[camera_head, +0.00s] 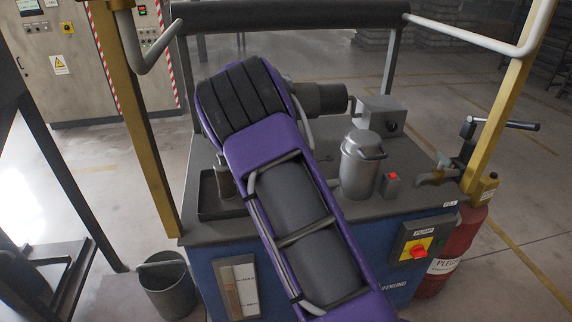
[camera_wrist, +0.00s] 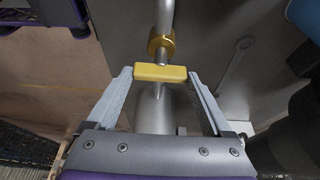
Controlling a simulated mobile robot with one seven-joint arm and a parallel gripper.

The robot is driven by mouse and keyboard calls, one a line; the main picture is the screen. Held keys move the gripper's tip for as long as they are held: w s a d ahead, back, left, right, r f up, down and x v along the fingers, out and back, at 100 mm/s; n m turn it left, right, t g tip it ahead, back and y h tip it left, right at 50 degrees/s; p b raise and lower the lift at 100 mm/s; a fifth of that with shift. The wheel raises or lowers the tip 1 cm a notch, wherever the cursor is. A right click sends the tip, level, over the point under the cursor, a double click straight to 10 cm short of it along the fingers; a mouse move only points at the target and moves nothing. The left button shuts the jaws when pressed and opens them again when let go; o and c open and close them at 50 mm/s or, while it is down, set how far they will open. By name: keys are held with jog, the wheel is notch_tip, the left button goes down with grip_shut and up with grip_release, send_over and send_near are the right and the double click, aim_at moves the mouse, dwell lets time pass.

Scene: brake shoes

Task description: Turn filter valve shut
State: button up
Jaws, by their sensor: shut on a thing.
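The valve's yellow handle (camera_wrist: 160,73) is in the middle of the wrist view, on a grey pipe (camera_wrist: 166,14) with a brass fitting (camera_wrist: 161,44) just beyond it. The handle lies crosswise to the pipe in the picture. My gripper (camera_wrist: 160,75) is shut on the handle, with one fingertip at each end of it. In the head view my purple arm covers the middle of the bench, and my gripper and the valve are hidden there.
A silver lidded canister (camera_head: 359,168) stands on the bench (camera_head: 420,180), right of my arm. A pump switch box (camera_head: 424,243) is on the bench front. A grey bucket (camera_head: 167,285) stands on the floor at left. Yellow posts (camera_head: 146,130) flank the bench. A wrench (camera_wrist: 236,64) shows at right.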

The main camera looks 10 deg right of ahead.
jog(key=o, duration=1.1)
jog(key=shift+o, duration=0.2)
jog(key=p+v, duration=0.1)
jog(key=v, duration=1.6)
jog(key=shift+a+r+p, duration=0.15)
jog(key=shift+p, duration=0.15)
